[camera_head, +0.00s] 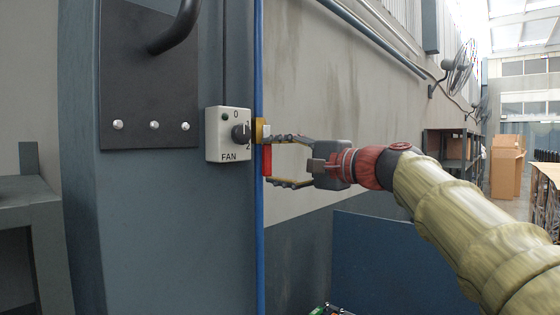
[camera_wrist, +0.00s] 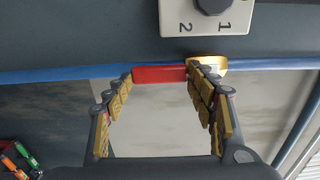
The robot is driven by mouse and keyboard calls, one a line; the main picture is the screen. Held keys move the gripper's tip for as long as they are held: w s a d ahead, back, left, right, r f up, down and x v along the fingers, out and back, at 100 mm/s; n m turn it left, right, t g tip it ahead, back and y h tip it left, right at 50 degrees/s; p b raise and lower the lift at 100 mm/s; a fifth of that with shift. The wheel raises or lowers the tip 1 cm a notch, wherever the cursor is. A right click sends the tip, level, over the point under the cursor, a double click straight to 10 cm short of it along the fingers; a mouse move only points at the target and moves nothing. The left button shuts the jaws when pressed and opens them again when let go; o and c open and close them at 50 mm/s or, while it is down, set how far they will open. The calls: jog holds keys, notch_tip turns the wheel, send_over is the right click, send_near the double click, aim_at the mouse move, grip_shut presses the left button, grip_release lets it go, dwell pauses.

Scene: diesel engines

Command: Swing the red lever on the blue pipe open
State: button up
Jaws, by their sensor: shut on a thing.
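The blue pipe (camera_head: 259,70) runs vertically in the head view; in the wrist view the pipe (camera_wrist: 60,74) crosses sideways. A brass valve body (camera_head: 262,131) sits on it, also in the wrist view (camera_wrist: 222,60). The red lever (camera_head: 267,160) hangs down from the valve, lying along the pipe; it also shows in the wrist view (camera_wrist: 160,74). My gripper (camera_head: 269,161) spans the lever lengthwise, one finger at its top by the valve, the other at its lower end. The fingers are wide apart but closed on the lever's ends; the exact contact is small to see.
A white FAN switch box (camera_head: 228,134) with a knob sits just left of the valve, close to my fingertips. A dark plate with a handle (camera_head: 150,75) is further left. A blue panel (camera_head: 385,265) stands below my arm. Coloured items (camera_wrist: 18,155) lie lower left in the wrist view.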

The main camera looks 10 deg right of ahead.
dwell(0.3)
jog(key=o, duration=1.7)
jog(key=shift+w+a, duration=0.1)
jog(key=shift+a, duration=0.1)
jog(key=shift+s+d, duration=0.35)
jog(key=v, duration=1.1)
